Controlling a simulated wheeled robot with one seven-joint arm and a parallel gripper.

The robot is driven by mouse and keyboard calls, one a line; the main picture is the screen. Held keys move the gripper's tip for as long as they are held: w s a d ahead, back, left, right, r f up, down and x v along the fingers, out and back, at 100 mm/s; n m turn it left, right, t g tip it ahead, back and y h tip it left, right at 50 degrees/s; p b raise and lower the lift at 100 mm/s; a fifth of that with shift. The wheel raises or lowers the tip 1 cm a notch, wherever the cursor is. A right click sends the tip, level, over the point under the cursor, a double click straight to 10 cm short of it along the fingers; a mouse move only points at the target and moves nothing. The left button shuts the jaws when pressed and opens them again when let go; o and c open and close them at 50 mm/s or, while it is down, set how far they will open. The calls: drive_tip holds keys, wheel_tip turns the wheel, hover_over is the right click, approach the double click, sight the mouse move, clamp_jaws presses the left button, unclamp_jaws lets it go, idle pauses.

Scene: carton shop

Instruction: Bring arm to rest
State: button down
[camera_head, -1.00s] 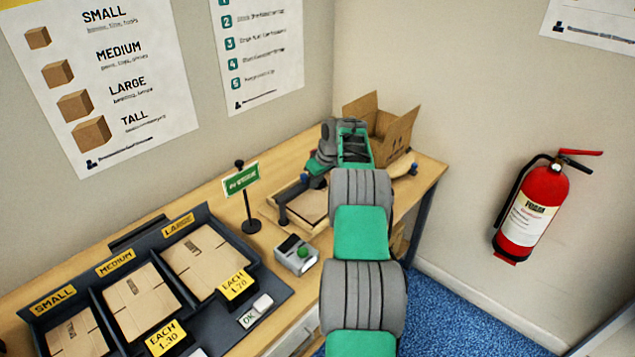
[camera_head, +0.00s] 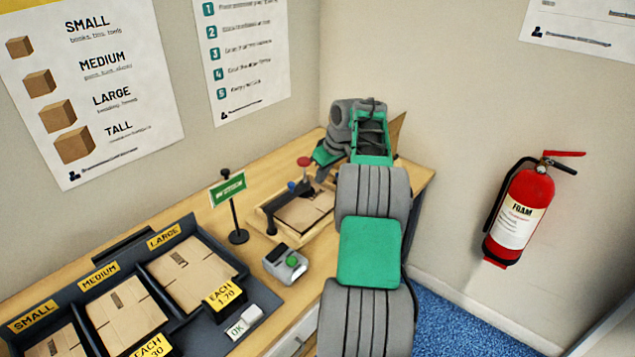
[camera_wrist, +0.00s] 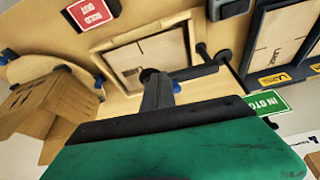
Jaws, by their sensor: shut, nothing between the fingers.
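My arm reaches out over the bench to the back corner in the head view. My gripper (camera_wrist: 157,88) shows in the wrist view as dark fingers together beyond the green housing, with nothing between them.
An open carton (camera_wrist: 38,100) stands beside the frame, mostly behind my arm in the head view. A sign on a stand (camera_head: 228,190), a small grey device (camera_head: 286,264) and a dark tray of flat cartons (camera_head: 207,247) occupy the bench. A fire extinguisher (camera_head: 519,210) hangs on the right wall.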

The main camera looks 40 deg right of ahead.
idle(0.3)
drive_tip(key=s+a+f+m+g, duration=0.1)
drive_tip(key=s+f+m, duration=0.1)
drive_tip(key=s+f, duration=0.1)
drive_tip(key=s+a+f+m+g, duration=0.1)
drive_tip(key=s+a+f+m, duration=0.1)
drive_tip(key=s+f, duration=0.2)
drive_tip(key=s+a+f+m+g+y, duration=0.1)
drive_tip(key=s+a+f+m, duration=0.1)
drive_tip(key=f, duration=0.5)
drive_tip(key=shift+s+f+m, duration=0.1)
drive_tip(key=shift+s+m, duration=0.4)
drive_tip(key=shift+s, duration=0.6)
drive_tip(key=shift+m+g, duration=0.4)
drive_tip(key=s+a, duration=0.4)
drive_tip(key=shift+f, duration=0.1)
drive_tip(key=s+a+r+n+g+h, duration=0.1)
drive_tip(key=s+a+r, duration=0.2)
drive_tip(key=s+a, duration=0.5)
drive_tip(key=s+a+r+n, duration=0.15)
drive_tip(key=s+a, duration=0.25)
drive_tip(key=a, duration=0.7)
drive_tip(key=w+a+r+n+t, duration=0.3)
drive_tip(key=a+r+n, duration=0.1)
drive_tip(key=a+r, duration=0.5)
drive_tip(key=shift+a+r+t, duration=0.3)
drive_tip(key=shift+a+r, duration=0.1)
drive_tip(key=shift+a, duration=0.75)
